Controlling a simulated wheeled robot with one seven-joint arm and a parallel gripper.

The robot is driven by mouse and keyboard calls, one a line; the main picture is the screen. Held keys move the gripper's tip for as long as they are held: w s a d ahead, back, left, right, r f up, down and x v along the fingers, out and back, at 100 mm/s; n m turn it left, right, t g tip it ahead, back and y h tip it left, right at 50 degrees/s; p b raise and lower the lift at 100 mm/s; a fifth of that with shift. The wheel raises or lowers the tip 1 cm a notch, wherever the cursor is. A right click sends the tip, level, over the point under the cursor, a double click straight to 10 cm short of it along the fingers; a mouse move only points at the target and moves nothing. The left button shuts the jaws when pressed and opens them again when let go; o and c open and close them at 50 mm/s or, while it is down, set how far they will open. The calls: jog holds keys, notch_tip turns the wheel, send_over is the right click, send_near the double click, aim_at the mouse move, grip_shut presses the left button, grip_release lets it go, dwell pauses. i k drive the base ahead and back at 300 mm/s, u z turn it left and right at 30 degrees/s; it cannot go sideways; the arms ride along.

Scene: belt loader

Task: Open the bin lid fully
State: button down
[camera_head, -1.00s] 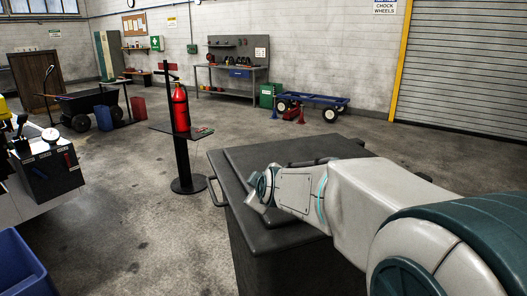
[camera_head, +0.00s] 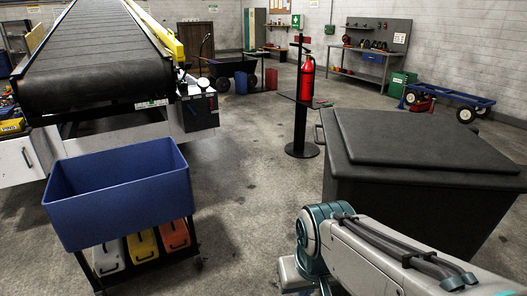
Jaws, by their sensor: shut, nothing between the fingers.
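The dark grey bin (camera_head: 390,210) stands at the right. Its lid (camera_head: 425,139) lies flat and closed on top, with a raised panel in the middle. A thin bar handle (camera_head: 318,137) shows at the bin's left side. My arm comes in from the lower right, in front of the bin, and its visible links bend down at the bottom edge. My gripper is out of the picture, so its fingers cannot be seen.
A blue tub (camera_head: 120,190) on a cart with coloured cases stands at the left, below a belt conveyor (camera_head: 95,50). A stand with a red fire extinguisher (camera_head: 306,78) is behind the bin's left side. Open floor lies between tub and bin.

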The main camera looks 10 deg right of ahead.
aim_at(362, 146)
jog(key=u, duration=0.25)
jog(key=k, duration=0.45)
jog(key=z, duration=0.7)
jog(key=i, duration=1.5)
jog(key=u, duration=0.45)
